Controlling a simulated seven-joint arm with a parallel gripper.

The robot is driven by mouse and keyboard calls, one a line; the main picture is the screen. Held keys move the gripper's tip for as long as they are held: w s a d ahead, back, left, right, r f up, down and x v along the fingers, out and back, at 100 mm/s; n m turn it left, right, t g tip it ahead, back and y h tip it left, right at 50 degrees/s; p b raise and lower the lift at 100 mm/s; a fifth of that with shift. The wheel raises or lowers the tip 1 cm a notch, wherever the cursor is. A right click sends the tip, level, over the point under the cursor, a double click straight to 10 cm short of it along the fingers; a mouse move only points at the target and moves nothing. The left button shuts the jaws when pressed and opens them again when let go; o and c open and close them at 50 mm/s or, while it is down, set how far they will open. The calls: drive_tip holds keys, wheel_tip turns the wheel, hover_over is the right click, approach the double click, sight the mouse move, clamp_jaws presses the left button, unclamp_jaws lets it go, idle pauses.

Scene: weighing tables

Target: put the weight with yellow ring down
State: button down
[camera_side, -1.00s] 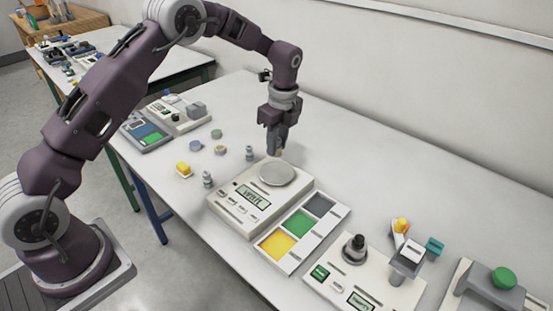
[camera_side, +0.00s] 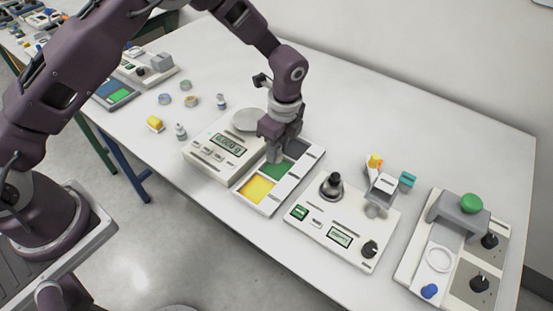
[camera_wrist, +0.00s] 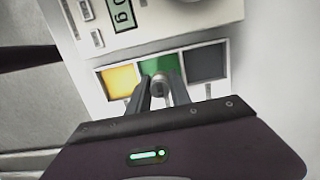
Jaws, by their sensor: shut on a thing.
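My gripper (camera_side: 273,158) is shut on a small grey weight (camera_wrist: 158,84), seen between the fingertips in the wrist view. Its yellow ring cannot be made out. The fingertips are over or at the green pad (camera_side: 268,171) of the white three-pad tray (camera_side: 288,186). I cannot tell whether the weight touches the pad. The yellow pad (camera_side: 256,188) and the dark grey pad (camera_side: 296,148) are bare. The tray's green pad (camera_wrist: 160,64) also shows in the wrist view, just beyond the fingers.
The scale (camera_side: 205,157) stands left of the tray, its pan (camera_side: 245,121) empty. A device with a black knob (camera_side: 331,187) stands right of the tray.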

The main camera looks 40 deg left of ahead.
sight(281, 155)
drive_tip(key=shift+f, duration=1.9)
drive_tip(key=c, duration=1.5)
unclamp_jaws()
drive_tip(key=shift+o, duration=0.2)
drive_tip(key=r, duration=0.4)
drive_tip(key=d+r, duration=0.1)
drive_tip(key=r, duration=0.7)
drive_tip(key=shift+d+r, duration=0.15)
drive_tip(key=shift+d, duration=0.05)
drive_tip(key=s+a+r+n+t, duration=0.1)
drive_tip(key=s+a+r+n, duration=0.25)
drive_tip(key=r, duration=0.25)
drive_tip(key=s+a+r+n+t+h, duration=0.1)
drive_tip(key=s+a+r+n, duration=0.1)
drive_tip(key=s+r+n, duration=0.3)
drive_tip(key=s+a+r+n+t, duration=0.1)
drive_tip(key=s+a+r, duration=0.15)
drive_tip(key=r, duration=0.45)
drive_tip(key=s+a+r+n+t, duration=0.1)
drive_tip(key=s+n, duration=0.7)
drive_tip(key=s, duration=0.9)
drive_tip(key=shift+s+a+t, duration=0.25)
drive_tip(key=shift+a+t, duration=0.55)
drive_tip(key=shift+a, duration=0.25)
